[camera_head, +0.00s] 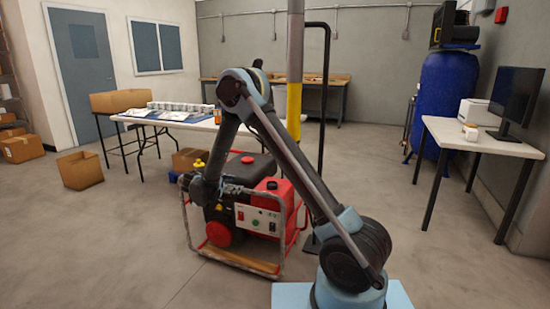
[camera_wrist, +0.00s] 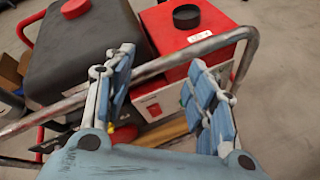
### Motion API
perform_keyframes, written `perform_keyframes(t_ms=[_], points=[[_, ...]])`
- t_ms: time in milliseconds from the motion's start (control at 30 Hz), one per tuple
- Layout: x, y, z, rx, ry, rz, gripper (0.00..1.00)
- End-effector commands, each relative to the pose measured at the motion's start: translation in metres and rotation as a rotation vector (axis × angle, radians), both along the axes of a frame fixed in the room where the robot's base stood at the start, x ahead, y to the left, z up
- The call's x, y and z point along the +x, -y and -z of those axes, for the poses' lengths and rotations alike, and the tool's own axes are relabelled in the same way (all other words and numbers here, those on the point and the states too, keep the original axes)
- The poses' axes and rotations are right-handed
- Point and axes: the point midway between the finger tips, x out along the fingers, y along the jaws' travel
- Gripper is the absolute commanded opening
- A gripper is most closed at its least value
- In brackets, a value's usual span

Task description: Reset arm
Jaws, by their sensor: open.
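My gripper (camera_wrist: 162,58) is open in the wrist view, its two blue-padded fingers spread with nothing held between them. It is over a machine with a black tank (camera_wrist: 85,50), a red box with a black cap (camera_wrist: 190,28) and a metal tube frame (camera_wrist: 155,67). The frame's bar passes behind the fingers; I cannot tell if they touch it. In the head view, my arm (camera_head: 285,150) rises from its base, bends at the top and reaches down to the left side of the red and black machine (camera_head: 262,220). My gripper is hard to make out there.
A long white table (camera_head: 205,124) with cans stands behind the machine. A yellow-and-grey post (camera_head: 294,105) and a black stand (camera_head: 324,100) rise just behind my arm. A desk with a monitor (camera_head: 516,98) and a blue barrel (camera_head: 445,95) are at right. Floor at front left is clear.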

Motion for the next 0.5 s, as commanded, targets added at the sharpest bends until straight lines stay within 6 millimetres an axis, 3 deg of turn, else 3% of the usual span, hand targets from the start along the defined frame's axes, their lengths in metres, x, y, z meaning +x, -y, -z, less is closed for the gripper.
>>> perform_keyframes(t_ms=[233, 500], points=[[0.000, 0.065, -0.048, 0.146, -0.015, 0.117, 0.51], [-0.016, 0.135, -0.091, 0.304, -0.022, 0.251, 0.51]])
